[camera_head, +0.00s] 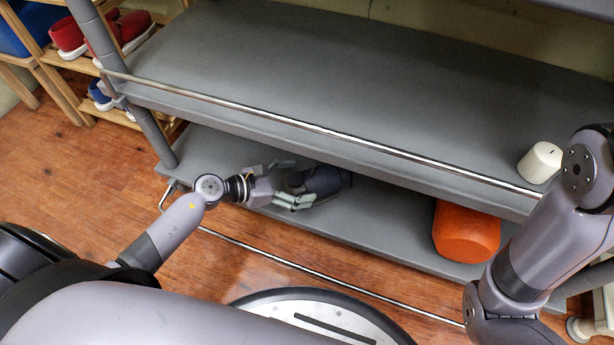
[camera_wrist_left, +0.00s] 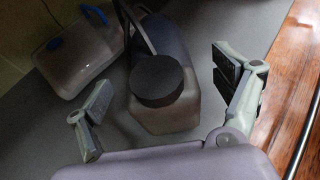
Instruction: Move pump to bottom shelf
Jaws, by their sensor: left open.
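What looks like the pump is a grey-brown, jug-like body with a round dark cap and a dark handle; it shows in the left wrist view (camera_wrist_left: 172,105). In the head view its dark body (camera_head: 327,181) sits on the lower shelf (camera_head: 385,222), partly under the upper shelf's edge. My left gripper (camera_head: 294,187) is open just in front of it. In the left wrist view the fingers (camera_wrist_left: 165,95) are spread on either side of the body, with gaps visible. My right arm enters from the right, and its gripper is out of view.
An orange cylinder (camera_head: 466,232) is on the lower shelf to the right. A white cup-like object (camera_head: 540,162) stands on the otherwise clear upper shelf (camera_head: 340,75). A translucent box with blue latches (camera_wrist_left: 75,60) lies behind the pump. A metal rail (camera_head: 320,130) runs along the upper shelf's front.

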